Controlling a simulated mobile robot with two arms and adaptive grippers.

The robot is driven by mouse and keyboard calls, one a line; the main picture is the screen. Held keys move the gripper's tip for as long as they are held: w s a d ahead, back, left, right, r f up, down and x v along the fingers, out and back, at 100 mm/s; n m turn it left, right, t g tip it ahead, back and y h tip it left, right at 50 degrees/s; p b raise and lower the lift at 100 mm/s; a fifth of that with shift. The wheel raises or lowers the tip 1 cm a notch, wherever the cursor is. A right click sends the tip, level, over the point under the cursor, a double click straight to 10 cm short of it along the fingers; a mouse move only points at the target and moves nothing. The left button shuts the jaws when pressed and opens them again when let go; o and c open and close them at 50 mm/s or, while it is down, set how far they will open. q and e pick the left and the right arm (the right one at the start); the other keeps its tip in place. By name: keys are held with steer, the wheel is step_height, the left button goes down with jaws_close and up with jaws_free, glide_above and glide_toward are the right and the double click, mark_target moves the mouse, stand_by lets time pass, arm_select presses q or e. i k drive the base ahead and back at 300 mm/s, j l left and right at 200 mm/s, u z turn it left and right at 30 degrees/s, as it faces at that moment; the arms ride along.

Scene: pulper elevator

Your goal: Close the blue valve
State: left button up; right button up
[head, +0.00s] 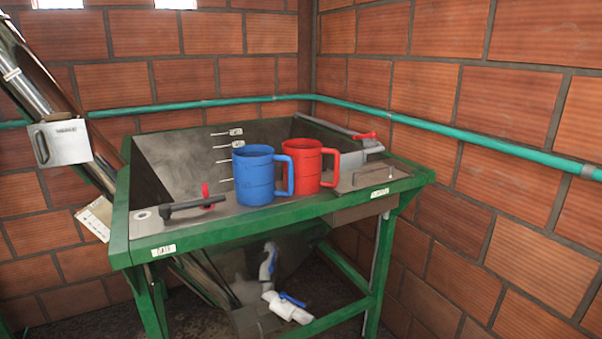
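A white pipe fitting (285,307) with a blue valve handle (292,299) sits low under the hopper, near the floor. The handle slants down to the right, roughly along the white fitting. Just above it is another pale fitting (266,262) with a blue part on it, partly in shadow. Whether either valve is open or closed is too small to tell. Neither of my grippers shows in the head view.
A green-framed metal hopper (140,248) stands in a brick corner. A blue mug (254,178) and a red mug (305,163) stand on its front ledge. A black lever (185,208) lies left of them. A green frame bar (335,318) runs beside the low fittings.

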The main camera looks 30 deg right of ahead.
mark_target(283, 295)
steer(key=i+j+z, duration=0.15)
steer(key=i+j, duration=0.6)
steer(key=i, duration=0.1)
